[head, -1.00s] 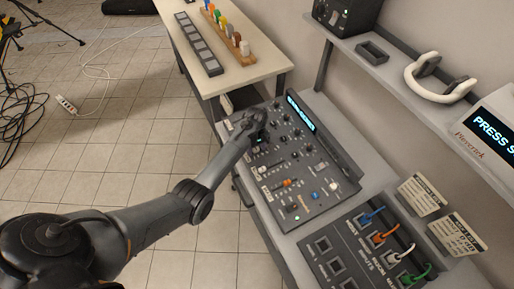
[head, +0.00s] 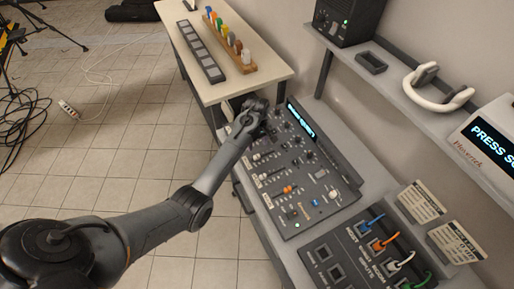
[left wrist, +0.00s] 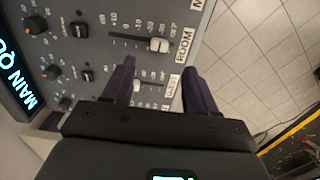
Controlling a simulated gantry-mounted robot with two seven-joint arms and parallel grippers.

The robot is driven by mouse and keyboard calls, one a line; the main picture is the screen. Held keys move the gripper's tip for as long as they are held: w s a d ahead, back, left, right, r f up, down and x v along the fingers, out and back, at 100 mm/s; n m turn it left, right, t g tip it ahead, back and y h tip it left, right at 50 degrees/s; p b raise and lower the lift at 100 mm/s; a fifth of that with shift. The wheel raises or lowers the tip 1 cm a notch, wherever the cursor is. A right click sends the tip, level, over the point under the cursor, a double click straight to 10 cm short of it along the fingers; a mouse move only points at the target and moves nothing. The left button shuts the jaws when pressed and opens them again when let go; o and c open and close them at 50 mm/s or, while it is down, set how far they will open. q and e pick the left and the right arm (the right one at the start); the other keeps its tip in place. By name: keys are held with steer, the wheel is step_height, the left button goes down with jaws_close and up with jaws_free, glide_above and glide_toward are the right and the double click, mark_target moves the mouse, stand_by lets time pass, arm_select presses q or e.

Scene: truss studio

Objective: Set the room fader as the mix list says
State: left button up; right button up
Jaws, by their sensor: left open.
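The dark mixer panel (head: 300,170) stands on the bench in the head view. In the left wrist view the room fader's grey cap (left wrist: 158,45) sits toward the OFF end of its slot, beside the ROOM label (left wrist: 187,44). My left gripper (left wrist: 158,68) is open over the panel, its fingertips just short of this cap in the picture; contact cannot be told. The guest fader's cap (left wrist: 136,86) shows between the fingers, partly hidden. In the head view my left gripper (head: 257,108) covers the panel's far end. Two printed cards (head: 421,200) (head: 457,239) stand at right, too small to read.
A patch panel (head: 350,250) with coloured cables is on the near bench. A shelf (head: 400,85) above holds headphones (head: 438,92) and a speaker box. A pale table (head: 225,85) with a peg rack stands beyond the mixer.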

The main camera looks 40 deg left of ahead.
arm_select(q)
steer(key=shift+r, duration=0.9)
steer(key=s+d+f+m+t+y, duration=0.1)
steer(key=s+d+f+m, duration=0.2)
steer(key=s, duration=0.4)
steer(key=s+d+f+m+t+y, duration=0.1)
steer(key=s+d+m, duration=0.3)
steer(key=s+m, duration=0.15)
steer(key=s+d+r+m+t+h, duration=0.1)
steer(key=s+d+r+m, duration=0.1)
steer(key=s+d+m, duration=0.3)
steer(key=s+d+r+h, duration=0.1)
steer(key=s+d+r, duration=0.1)
steer(key=s, duration=0.5)
steer(key=s+d+r+m+t, duration=0.1)
steer(key=s+d+r+m, duration=0.25)
steer(key=s, duration=0.25)
step_height(320, 180, up, 16)
steer(key=n+p, duration=0.1)
steer(key=p, duration=1.6)
steer(key=shift+w+d+r+p, duration=0.15)
steer(key=shift+w+d+p, duration=0.15)
steer(key=shift+w, duration=0.1)
